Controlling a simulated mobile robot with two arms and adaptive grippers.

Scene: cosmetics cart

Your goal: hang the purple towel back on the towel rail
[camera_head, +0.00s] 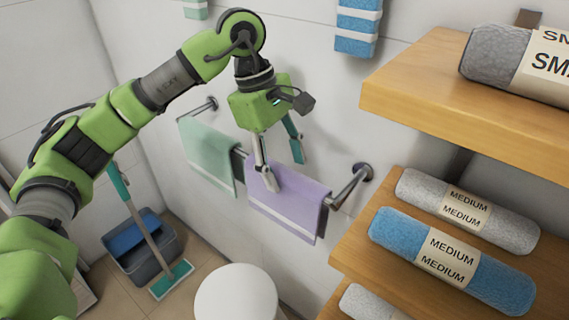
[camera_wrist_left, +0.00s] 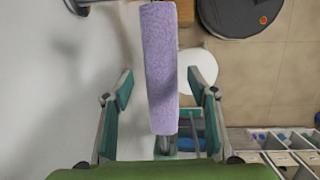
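The purple towel (camera_head: 287,205) hangs folded over the towel rail (camera_head: 342,193), its white stripe low on the front. In the left wrist view the towel (camera_wrist_left: 160,60) shows from above as a narrow purple strip between my fingers. My left gripper (camera_head: 281,152) is just above the towel in the head view, one finger in front of it and the other toward the wall. In the left wrist view my left gripper (camera_wrist_left: 161,84) has its fingers spread, with a gap on both sides of the towel. My right gripper is in neither view.
A green towel (camera_head: 206,152) hangs on the same rail to the left. Wooden shelves (camera_head: 475,105) with rolled towels stand close on the right. A white round top (camera_head: 237,294) and a blue-grey bin (camera_head: 143,247) with a brush are below.

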